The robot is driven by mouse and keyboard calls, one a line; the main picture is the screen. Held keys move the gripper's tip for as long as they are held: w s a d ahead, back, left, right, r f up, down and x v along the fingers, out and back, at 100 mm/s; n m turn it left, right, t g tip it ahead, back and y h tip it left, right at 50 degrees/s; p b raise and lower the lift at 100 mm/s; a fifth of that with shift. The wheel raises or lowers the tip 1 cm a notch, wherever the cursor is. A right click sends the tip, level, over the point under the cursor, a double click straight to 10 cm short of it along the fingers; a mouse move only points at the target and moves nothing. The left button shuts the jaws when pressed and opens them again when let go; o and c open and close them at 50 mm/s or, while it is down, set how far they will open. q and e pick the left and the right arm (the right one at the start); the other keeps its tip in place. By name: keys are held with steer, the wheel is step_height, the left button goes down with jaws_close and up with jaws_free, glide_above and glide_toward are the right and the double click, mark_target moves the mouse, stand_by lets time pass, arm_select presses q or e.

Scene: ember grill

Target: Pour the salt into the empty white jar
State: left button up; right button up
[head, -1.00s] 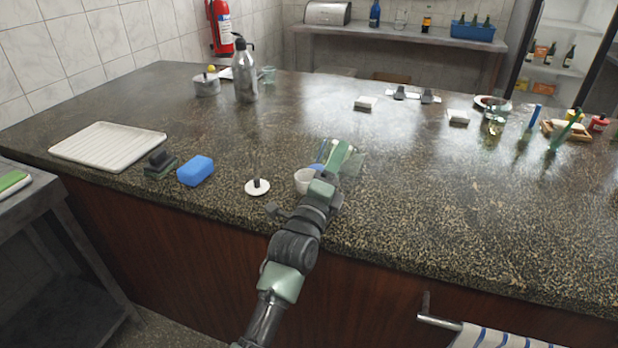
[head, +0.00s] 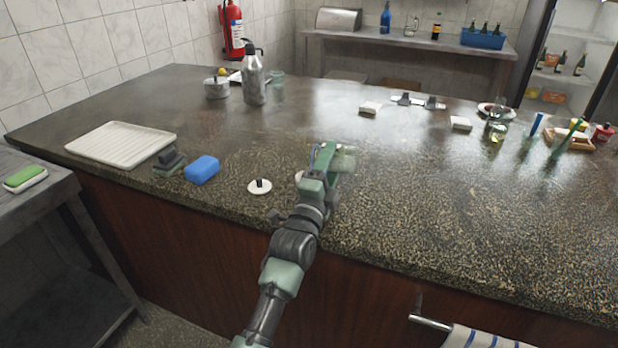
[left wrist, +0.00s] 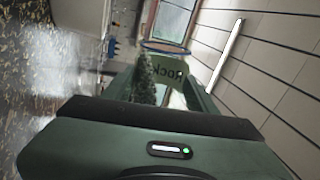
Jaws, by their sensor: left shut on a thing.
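My left gripper (head: 326,163) is shut on a clear container with a blue rim. In the left wrist view, the salt container (left wrist: 178,73) shows a pale label reading "Rock" and appears tilted; how much salt is in it cannot be told. In the head view, my gripper mostly hides the container. The white jar (head: 299,176) stands on the counter just left of and behind my gripper, with only a sliver showing. Its inside is hidden. A white lid with a black knob (head: 259,187) lies left of the jar. My right gripper is not in view.
A blue sponge (head: 202,169), a dark block (head: 168,163) and a white tray (head: 122,146) lie to the left on the counter (head: 420,190). A metal bottle (head: 254,80) stands farther back.

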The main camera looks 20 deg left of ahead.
arm_select(q)
steer(key=shift+s+a+r, duration=0.1)
steer(key=shift+s, duration=0.05)
steer(key=shift+n, duration=0.3)
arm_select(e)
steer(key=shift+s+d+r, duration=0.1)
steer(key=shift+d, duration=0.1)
arm_select(q)
steer(key=shift+a, duration=0.1)
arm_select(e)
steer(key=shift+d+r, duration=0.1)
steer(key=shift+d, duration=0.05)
arm_select(q)
steer(key=shift+r+n, duration=0.1)
steer(key=shift+n, duration=0.2)
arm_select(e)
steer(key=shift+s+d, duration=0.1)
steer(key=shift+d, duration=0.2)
arm_select(q)
steer(key=shift+w+p, duration=0.2)
steer(key=shift+p, duration=0.1)
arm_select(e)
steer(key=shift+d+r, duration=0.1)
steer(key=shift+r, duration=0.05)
arm_select(q)
steer(key=shift+s+r+y, duration=0.1)
steer(key=shift+s+y, duration=0.05)
steer(key=shift+y, duration=0.25)
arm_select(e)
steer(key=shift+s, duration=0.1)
